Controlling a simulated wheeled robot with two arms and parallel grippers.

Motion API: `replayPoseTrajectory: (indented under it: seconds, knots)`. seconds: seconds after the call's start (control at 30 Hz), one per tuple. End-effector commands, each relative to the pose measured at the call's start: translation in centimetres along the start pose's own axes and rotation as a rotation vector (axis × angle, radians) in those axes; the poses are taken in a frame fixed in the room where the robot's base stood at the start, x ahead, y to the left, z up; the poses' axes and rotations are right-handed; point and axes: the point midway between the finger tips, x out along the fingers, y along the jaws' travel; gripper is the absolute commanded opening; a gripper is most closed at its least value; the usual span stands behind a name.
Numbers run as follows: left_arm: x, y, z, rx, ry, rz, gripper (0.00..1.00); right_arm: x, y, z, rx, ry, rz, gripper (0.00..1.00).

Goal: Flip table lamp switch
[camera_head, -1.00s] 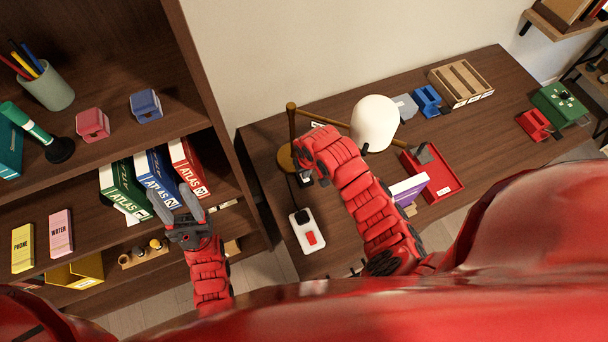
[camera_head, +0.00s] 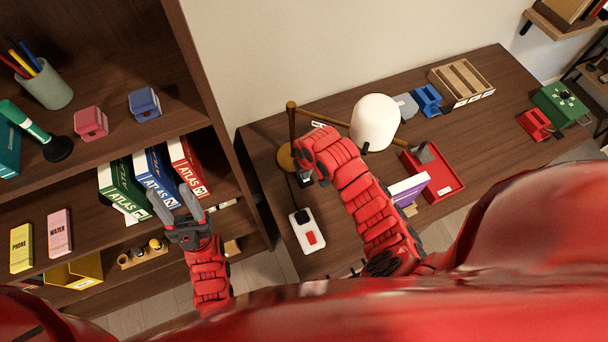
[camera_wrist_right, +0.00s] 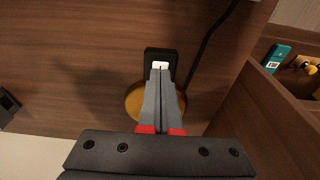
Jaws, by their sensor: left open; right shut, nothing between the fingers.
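The table lamp stands on the desk with a white shade (camera_head: 375,122), a brass pole (camera_head: 291,124) and a round brass base (camera_head: 286,158). In the right wrist view the brass base (camera_wrist_right: 133,101) lies under my right gripper (camera_wrist_right: 160,72). That gripper is shut and empty, its fingertips over a small black switch box (camera_wrist_right: 150,54) with a white patch (camera_wrist_right: 160,65). I cannot tell if the tips touch it. In the head view my right gripper's tips are mostly hidden by its red arm. My left gripper (camera_head: 183,206) is open and empty in front of the shelf.
A white box with a red switch (camera_head: 309,231) lies on the desk's front left. A red tray (camera_head: 446,186) and purple book (camera_head: 408,187) are right of my right arm. Binders (camera_head: 155,179) stand on the shelf beyond my left gripper. A dark cord (camera_wrist_right: 208,43) runs beside the switch box.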

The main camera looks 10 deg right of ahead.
Motion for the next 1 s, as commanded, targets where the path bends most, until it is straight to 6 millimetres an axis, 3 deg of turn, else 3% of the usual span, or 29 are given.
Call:
replayPoseTrajectory:
  seconds: [0.67,1.0]
  knots:
    - [-0.8,0.0,0.1,0.000,0.000,0.000,0.50,1.0,0.0,0.2,0.000,0.000,0.000,0.00]
    - [0.4,0.0,-0.1,0.000,0.000,0.000,0.50,-0.8,0.1,-0.2,0.002,0.002,0.000,0.00]
